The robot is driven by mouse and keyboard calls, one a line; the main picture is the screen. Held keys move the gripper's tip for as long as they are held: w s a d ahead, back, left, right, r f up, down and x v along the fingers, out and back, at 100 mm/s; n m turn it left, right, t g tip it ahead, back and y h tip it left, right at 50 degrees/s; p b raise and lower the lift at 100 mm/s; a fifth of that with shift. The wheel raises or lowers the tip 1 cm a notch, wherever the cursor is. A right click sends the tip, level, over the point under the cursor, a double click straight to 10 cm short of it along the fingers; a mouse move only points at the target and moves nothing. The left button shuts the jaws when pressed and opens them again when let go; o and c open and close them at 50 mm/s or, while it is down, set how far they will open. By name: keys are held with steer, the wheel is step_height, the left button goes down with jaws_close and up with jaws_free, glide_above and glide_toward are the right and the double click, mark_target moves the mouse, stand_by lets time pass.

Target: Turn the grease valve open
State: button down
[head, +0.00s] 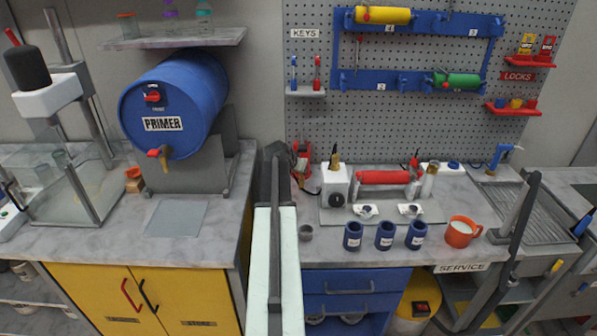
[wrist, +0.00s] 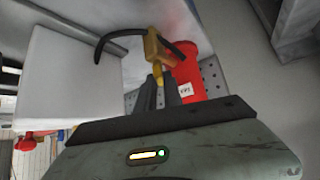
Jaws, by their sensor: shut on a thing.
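In the wrist view my gripper (wrist: 160,94) has its two dark fingers close together around the lower end of a yellow fitting (wrist: 153,46). This looks like the grease valve. A black curved hose or handle (wrist: 112,38) runs from it to the left. A red cylinder (wrist: 192,70) with a white label stands just behind and to the right of the fingers. How far the valve is turned cannot be told. In the head view I cannot clearly make out my gripper or the grease valve. A small red and black item (head: 301,158) there is too small to identify.
A large pale block (wrist: 68,80) stands left of the fingers in the wrist view. In the head view a blue PRIMER drum (head: 190,95) is at left. Blue cups (head: 384,236) and an orange mug (head: 461,234) stand along the bench front.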

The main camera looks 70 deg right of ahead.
steer(key=shift+s+d+n+t, duration=0.1)
steer(key=shift+s+n+t, duration=0.25)
steer(key=shift+n, duration=0.15)
steer(key=c, duration=1.5)
jaws_free()
steer(key=shift+r, duration=0.1)
steer(key=shift+w+a+r+p, duration=0.1)
steer(key=shift+a+p, duration=0.05)
steer(key=shift+a, duration=2)
steer(key=shift+a+r+p, duration=0.15)
steer(key=shift+a, duration=2)
steer(key=shift+w+a+r+p, duration=0.1)
steer(key=shift+a+p, duration=0.05)
steer(key=shift+a, duration=2)
